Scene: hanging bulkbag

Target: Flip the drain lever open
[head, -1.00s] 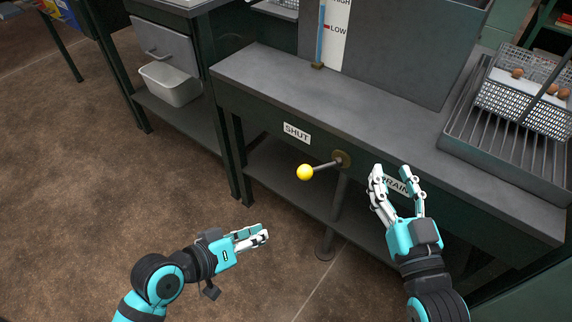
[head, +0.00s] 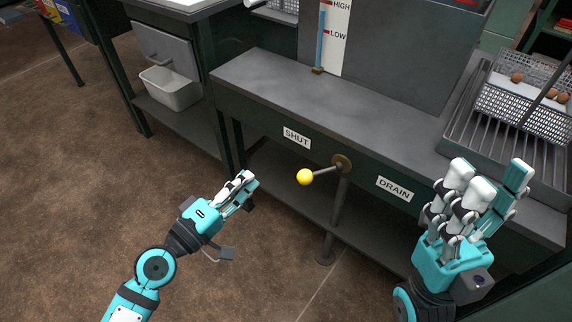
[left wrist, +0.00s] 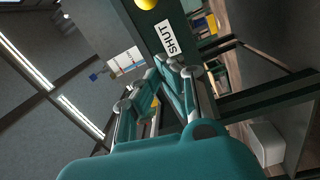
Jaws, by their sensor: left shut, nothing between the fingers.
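The drain lever is a dark rod (head: 326,171) with a yellow ball knob (head: 305,177), on a brass pivot (head: 342,163) on the bench's front rail. It points left, its knob below the SHUT label (head: 296,138); the DRAIN label (head: 395,189) is right of the pivot. My left gripper (head: 247,183) is shut and empty, left of the knob and apart from it. In the left wrist view its fingertips (left wrist: 172,65) meet below the SHUT label, and the knob (left wrist: 146,4) shows at the top edge. My right gripper (head: 492,180) is open and empty, right of the DRAIN label.
A vertical pipe (head: 339,210) runs down below the pivot, past the lower shelf. On the bench stand a tank (head: 390,60) with a HIGH/LOW gauge (head: 331,35) and a rack (head: 520,125) with a wire basket. A white bin (head: 171,88) sits at left. The floor before the bench is clear.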

